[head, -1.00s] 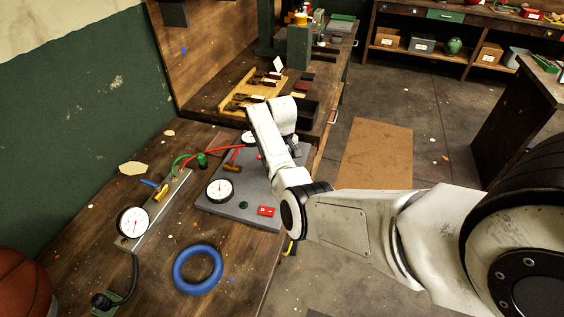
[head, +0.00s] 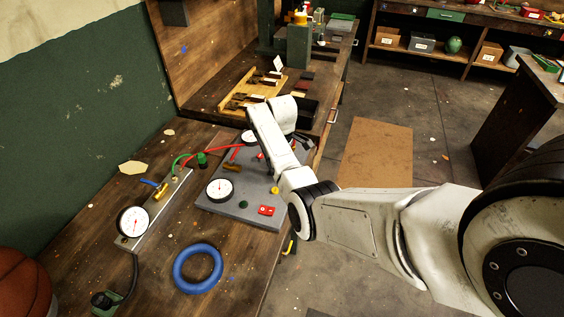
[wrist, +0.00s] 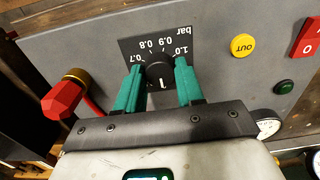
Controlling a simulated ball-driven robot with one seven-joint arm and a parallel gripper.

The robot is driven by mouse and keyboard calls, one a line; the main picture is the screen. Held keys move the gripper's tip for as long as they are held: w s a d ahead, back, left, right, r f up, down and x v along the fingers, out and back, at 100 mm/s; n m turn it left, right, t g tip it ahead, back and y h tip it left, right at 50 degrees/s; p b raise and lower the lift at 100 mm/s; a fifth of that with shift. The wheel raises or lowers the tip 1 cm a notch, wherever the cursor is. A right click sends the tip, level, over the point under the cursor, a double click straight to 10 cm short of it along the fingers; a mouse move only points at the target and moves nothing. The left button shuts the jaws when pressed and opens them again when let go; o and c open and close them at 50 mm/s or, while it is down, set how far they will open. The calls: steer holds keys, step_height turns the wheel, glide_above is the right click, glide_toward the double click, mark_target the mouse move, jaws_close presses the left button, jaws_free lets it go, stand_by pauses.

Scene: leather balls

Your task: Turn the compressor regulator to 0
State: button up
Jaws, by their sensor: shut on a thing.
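The compressor regulator is a round black knob (wrist: 158,77) with a white pointer mark, set on a black scale plate (wrist: 131,46) on the grey panel (wrist: 75,45). The white mark points down in the picture, away from those numbers. My gripper (wrist: 159,68) has its two green fingers shut on the knob, one on each side. In the head view my arm hides the knob and fingers; the panel (head: 228,208) shows on the bench.
Gauges (head: 219,189) and a red hose (head: 222,149) lie left of my arm. A blue ring (head: 177,270) lies on the bench.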

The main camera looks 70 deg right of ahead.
steer(key=shift+w+r, duration=0.1)
steer(key=o, duration=1)
steer(key=shift+o, duration=0.2)
step_height(320, 180, up, 11)
steer(key=b, duration=0.1)
steer(key=shift+b, duration=0.35)
steer(key=shift+f, duration=0.2)
